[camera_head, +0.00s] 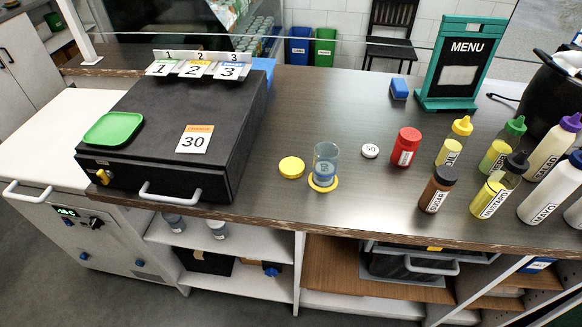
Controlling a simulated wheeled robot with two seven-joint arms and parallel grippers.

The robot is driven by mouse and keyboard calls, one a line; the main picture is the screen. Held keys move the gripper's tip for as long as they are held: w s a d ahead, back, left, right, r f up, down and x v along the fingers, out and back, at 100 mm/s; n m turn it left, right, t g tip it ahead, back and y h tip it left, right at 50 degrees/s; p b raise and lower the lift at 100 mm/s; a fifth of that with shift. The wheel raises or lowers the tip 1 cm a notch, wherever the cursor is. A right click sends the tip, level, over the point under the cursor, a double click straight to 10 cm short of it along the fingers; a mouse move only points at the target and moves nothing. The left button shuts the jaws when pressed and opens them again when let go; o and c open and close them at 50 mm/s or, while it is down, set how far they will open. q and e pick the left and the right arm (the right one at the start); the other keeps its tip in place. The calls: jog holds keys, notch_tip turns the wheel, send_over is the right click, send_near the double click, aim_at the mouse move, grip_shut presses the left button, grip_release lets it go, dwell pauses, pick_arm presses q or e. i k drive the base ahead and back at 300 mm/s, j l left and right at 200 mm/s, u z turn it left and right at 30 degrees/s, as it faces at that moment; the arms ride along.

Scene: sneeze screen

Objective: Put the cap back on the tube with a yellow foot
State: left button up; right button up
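The tube is a clear, bluish cylinder (325,160) standing upright on the counter, with a flat yellow foot (323,184) under it. No cap sits on its top. A round yellow cap (291,167) lies flat on the counter just left of the tube, a small gap apart from it. Neither of my grippers shows in the head view.
A white disc marked 50 (370,151) and a red jar (404,146) stand right of the tube. Several bottles, such as the brown sugar bottle (437,189), crowd the right. A black cash drawer (187,135) stands left. The counter behind the tube is clear.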

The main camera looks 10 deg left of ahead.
aim_at(323, 179)
jog(key=i+l+u, duration=0.1)
jog(key=l+u, duration=0.25)
jog(key=l, duration=0.2)
jog(key=l+u, duration=0.75)
jog(key=l, duration=0.3)
jog(key=k, duration=0.05)
